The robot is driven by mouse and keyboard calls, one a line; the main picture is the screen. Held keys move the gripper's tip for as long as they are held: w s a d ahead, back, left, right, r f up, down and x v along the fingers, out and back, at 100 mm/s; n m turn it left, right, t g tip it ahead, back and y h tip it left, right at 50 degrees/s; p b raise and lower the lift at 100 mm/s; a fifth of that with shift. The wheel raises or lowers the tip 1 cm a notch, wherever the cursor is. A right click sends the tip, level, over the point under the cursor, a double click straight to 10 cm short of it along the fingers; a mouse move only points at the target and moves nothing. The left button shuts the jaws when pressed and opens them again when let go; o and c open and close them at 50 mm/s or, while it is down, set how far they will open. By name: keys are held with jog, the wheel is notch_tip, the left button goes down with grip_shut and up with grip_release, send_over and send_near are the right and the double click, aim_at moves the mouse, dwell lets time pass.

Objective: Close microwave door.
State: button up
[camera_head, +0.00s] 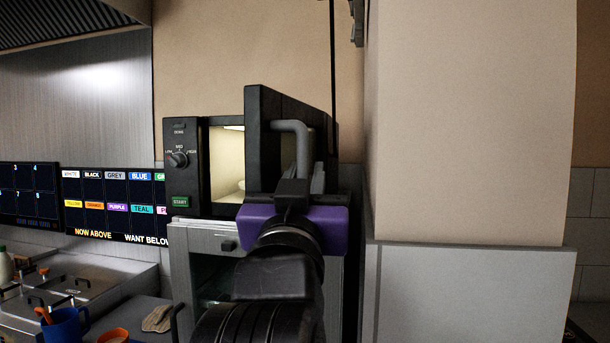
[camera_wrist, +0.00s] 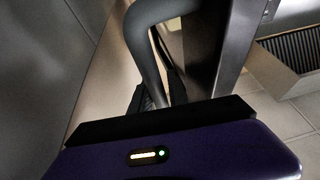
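The black microwave (camera_head: 184,155) has its door (camera_head: 258,135) open, swung out toward me and seen nearly edge-on. The lit interior (camera_head: 226,160) shows to the left of the door. A grey bar handle (camera_head: 296,134) is on the door's right-hand face; the handle (camera_wrist: 139,45) and door (camera_wrist: 217,50) also show in the wrist view. My purple and black gripper (camera_head: 303,182) is at the handle's lower part. In the wrist view, dark fingers (camera_wrist: 158,95) lie around or beside the handle. Whether they are clamped on it is unclear.
The microwave stands on a grey cabinet or appliance (camera_head: 205,238). A beige wall column (camera_head: 465,120) with a grey lower panel (camera_head: 465,290) stands close on the right. Screens (camera_head: 115,205), a blue mug (camera_head: 65,328) and an orange cup (camera_head: 114,336) are at the left.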

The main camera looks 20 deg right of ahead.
grip_shut()
dwell(1.2)
